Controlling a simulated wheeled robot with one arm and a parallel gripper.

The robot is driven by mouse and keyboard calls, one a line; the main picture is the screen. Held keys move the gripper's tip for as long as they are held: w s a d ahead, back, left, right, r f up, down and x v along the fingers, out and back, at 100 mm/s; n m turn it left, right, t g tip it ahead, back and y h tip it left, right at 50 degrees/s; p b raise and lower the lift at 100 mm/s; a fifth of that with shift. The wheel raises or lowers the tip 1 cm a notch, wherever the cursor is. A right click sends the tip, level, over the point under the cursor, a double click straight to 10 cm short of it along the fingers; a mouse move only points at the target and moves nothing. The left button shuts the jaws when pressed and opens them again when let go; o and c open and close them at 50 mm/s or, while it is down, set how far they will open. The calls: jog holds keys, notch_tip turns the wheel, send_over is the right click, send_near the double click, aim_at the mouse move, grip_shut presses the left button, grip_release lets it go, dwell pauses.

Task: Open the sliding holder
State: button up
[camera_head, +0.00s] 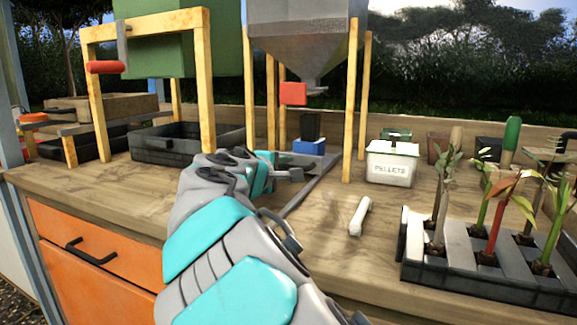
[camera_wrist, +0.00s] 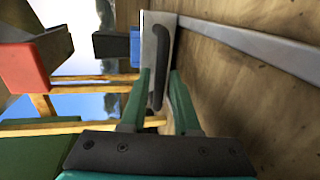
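The sliding holder shows in the wrist view as a light grey plate (camera_wrist: 148,30) with a long dark handle (camera_wrist: 162,45). A pale straight rail (camera_wrist: 250,45) runs away from it along the wooden bench top. My gripper (camera_wrist: 160,78) is open, with its two green fingers apart and the handle lying between and just beyond their tips. I cannot tell whether a finger touches it. In the head view my gripper (camera_head: 292,173) is low over the bench beside the rail (camera_head: 318,180), and my arm hides part of the holder.
A blue block (camera_head: 309,146) with a black cup (camera_head: 310,125) stands under the grey hopper (camera_head: 305,35). The hopper has a red part (camera_head: 293,94). A pellets box (camera_head: 392,162), a white stick (camera_head: 360,215) and a plant tray (camera_head: 480,283) are to the right.

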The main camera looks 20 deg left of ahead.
jog(key=shift+w+f, duration=0.2)
jog(key=shift+w, duration=0.45)
jog(key=shift+d, duration=0.1)
grip_shut()
dwell(0.9)
